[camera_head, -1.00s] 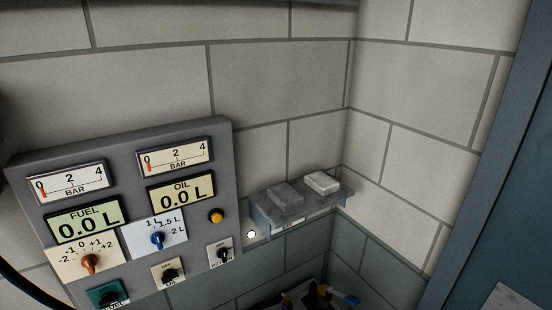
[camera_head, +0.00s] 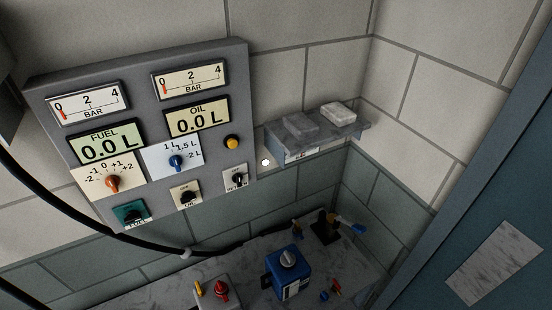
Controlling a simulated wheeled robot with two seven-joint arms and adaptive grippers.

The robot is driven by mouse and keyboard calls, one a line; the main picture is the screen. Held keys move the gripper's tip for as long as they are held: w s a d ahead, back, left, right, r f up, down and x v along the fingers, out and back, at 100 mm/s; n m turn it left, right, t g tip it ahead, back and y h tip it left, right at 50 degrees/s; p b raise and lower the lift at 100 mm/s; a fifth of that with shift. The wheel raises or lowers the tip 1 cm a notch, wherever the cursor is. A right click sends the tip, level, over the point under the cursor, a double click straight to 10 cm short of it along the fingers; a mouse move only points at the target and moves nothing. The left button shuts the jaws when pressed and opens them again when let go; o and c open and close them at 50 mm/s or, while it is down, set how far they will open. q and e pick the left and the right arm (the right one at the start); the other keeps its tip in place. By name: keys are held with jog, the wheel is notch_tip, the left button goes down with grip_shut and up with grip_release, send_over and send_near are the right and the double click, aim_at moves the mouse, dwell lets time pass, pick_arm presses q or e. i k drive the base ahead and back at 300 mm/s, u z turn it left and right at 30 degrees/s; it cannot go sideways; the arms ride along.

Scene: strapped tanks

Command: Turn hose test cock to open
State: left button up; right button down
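Neither of my grippers is in view. No label reading hose test cock is legible. On the marbled bench top at the bottom stands a dark fitting (camera_head: 326,227) with a blue lever (camera_head: 351,227) pointing right and a small yellow part at its left. Left of it is a blue box (camera_head: 287,276) with a grey round knob on top. Further left, a pale block carries a red knob (camera_head: 221,290) and a yellow part, partly cut off by the lower edge. I cannot tell which of these is the test cock.
A grey wall panel (camera_head: 240,100) holds gauges, FUEL and OIL displays both at 0.0 L, and several knobs. A small wall shelf (camera_head: 360,130) carries two blocks. A black hose (camera_head: 80,212) crosses the lower left. A blue-grey panel (camera_head: 420,280) bounds the right.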

aim_at(337, 285)
jog(key=u, duration=1.25)
jog(key=k, duration=1.15)
jog(key=z, duration=1.25)
jog(key=i, duration=0.5)
